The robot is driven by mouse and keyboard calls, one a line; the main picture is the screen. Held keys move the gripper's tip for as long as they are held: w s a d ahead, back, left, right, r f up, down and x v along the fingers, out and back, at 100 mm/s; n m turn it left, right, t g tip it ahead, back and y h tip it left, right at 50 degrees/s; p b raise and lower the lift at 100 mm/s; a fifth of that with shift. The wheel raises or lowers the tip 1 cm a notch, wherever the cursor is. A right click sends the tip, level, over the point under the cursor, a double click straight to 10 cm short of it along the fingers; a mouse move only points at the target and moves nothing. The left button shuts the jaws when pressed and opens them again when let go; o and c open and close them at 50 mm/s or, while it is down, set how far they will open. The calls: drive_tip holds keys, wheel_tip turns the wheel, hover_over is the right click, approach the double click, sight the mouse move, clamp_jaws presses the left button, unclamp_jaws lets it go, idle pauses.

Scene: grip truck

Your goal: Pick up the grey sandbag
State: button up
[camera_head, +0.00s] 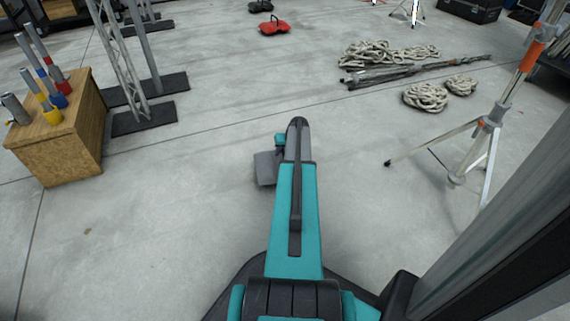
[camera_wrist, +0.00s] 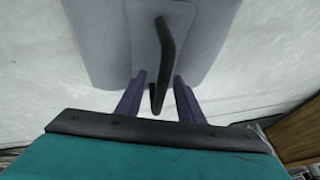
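The grey sandbag (camera_head: 265,168) is on the concrete floor just left of my arm in the head view, partly hidden by the arm. In the wrist view the grey sandbag (camera_wrist: 100,45) fills the upper middle, with a black handle (camera_wrist: 167,45) running down its pale top panel. My gripper (camera_wrist: 160,88) is open, its two dark fingers apart at the bag's near edge. The lower end of the handle lies between the fingers, with gaps on both sides. My gripper's fingers are hidden behind the arm in the head view.
A wooden box (camera_head: 62,135) with metal tubes and truss legs on black base plates stand left. Coiled ropes (camera_head: 425,96) and a tripod stand (camera_head: 470,150) are right. A red bag (camera_head: 274,26) lies far back. Floor around the grey bag is clear.

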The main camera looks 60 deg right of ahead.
clamp_jaws()
drive_tip(key=shift+s+d, duration=0.15)
drive_tip(key=shift+s, duration=0.05)
idle(1.2)
